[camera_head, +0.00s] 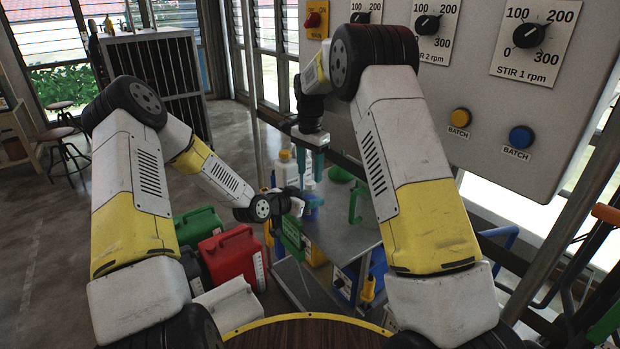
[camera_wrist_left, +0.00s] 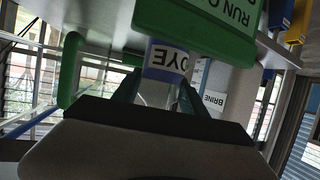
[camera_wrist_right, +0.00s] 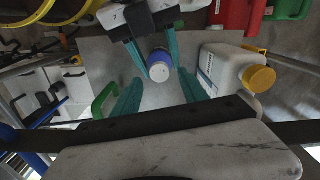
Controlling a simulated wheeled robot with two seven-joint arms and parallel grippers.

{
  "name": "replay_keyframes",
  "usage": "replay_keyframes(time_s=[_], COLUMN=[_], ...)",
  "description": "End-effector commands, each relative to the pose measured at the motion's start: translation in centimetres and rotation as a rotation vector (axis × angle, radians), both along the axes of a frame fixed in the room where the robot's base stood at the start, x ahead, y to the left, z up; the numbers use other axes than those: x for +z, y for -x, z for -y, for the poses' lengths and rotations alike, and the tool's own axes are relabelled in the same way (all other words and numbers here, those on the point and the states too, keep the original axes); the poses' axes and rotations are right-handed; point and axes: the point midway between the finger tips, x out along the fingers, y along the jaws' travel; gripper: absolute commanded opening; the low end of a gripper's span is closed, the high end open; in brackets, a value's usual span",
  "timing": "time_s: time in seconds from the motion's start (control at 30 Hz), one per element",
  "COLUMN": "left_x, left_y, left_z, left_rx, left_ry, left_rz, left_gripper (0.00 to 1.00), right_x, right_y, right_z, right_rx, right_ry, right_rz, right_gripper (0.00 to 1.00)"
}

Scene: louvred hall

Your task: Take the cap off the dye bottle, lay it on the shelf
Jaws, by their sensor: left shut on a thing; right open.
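The dye bottle stands upright in my left gripper (camera_head: 304,203), which is shut on it. In the left wrist view, its blue-edged DYE label (camera_wrist_left: 167,60) shows just beyond the teal fingers. In the right wrist view, I look down on the bottle's pale round top (camera_wrist_right: 160,73), with blue below it. My right gripper (camera_head: 310,165) points down above the bottle. Its teal fingers are open, one on each side of the bottle top and apart from it. The grey shelf (camera_head: 345,237) lies beneath and around the bottle.
A white BRINE jug (camera_wrist_right: 222,68) with a yellow cap stands close beside the bottle. A green handled thing (camera_head: 355,205) stands on the shelf to the right. A green sign (camera_wrist_left: 200,22) is at the shelf's front. Red (camera_head: 232,258) and green (camera_head: 197,226) canisters are left of it.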

Motion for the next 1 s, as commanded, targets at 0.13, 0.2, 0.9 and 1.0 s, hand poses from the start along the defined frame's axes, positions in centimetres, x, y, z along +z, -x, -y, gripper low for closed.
replay_keyframes(time_s=[0.13,0.2,0.9,1.0], left_x=[0.0,0.0,0.0,0.0], left_y=[0.0,0.0,0.0,0.0], left_z=[0.0,0.0,0.0,0.0], left_rx=[0.000,0.000,0.000,0.000], left_ry=[0.000,0.000,0.000,0.001], left_rz=[0.000,0.000,0.000,0.001], left_gripper=[0.00,0.00,0.00,0.00], right_x=[1.1,1.1,3.4,1.8], right_y=[0.0,0.1,0.1,0.1], right_z=[0.0,0.1,0.0,0.0], right_rx=[-0.004,-0.028,-0.583,-0.581], right_ry=[0.000,0.003,0.002,0.002], right_rz=[-0.001,-0.006,-0.002,-0.004], right_gripper=[0.47,0.47,0.47,0.47])
